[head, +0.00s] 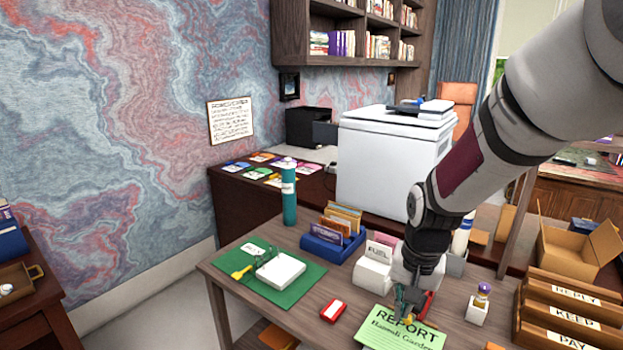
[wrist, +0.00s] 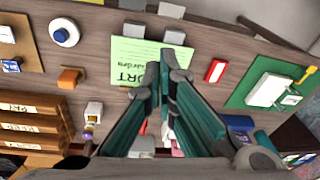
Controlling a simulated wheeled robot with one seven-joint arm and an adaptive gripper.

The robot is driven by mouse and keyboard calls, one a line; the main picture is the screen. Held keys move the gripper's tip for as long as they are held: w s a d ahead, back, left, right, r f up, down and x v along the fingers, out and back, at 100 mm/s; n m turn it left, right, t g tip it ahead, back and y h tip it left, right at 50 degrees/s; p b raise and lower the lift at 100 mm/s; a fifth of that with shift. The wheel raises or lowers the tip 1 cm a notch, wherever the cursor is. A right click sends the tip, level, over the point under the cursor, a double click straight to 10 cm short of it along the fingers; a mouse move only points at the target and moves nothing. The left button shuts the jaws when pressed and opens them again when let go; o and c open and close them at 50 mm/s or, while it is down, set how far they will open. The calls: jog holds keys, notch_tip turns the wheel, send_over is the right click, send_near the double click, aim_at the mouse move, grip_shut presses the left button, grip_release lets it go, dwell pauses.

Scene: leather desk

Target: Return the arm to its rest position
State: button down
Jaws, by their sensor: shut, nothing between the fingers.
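My arm reaches in from the upper right in the head view. My gripper (head: 408,304) points down over the green REPORT paper (head: 400,332) on the desk. In the wrist view my gripper (wrist: 163,62) has its two teal fingers meeting at the tips, with nothing between them. The REPORT paper (wrist: 140,62) lies beyond the tips there. The head view does not show clearly how high the tips are above the paper.
Close by stand a white FUEL box (head: 374,272), a blue card tray (head: 330,243), a teal bottle (head: 289,195) and a small white holder (head: 478,308). Wooden REPLY, KEEP and PAY trays (head: 565,318) stand right. A green mat (head: 305,285) lies left. A red-white block (head: 333,311) lies nearby.

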jog(key=s+r+n+t, duration=0.1)
jog(key=s+r+n, duration=0.1)
jog(key=s+r, duration=0.6)
jog(key=s+d+r+n+t, duration=0.1)
jog(key=s+r+n+t, duration=0.1)
jog(key=s+r, duration=0.6)
jog(key=s, duration=0.5)
jog(key=shift+s+r+n, duration=0.2)
jog(key=shift+r+n, duration=0.1)
jog(key=shift+n, duration=0.1)
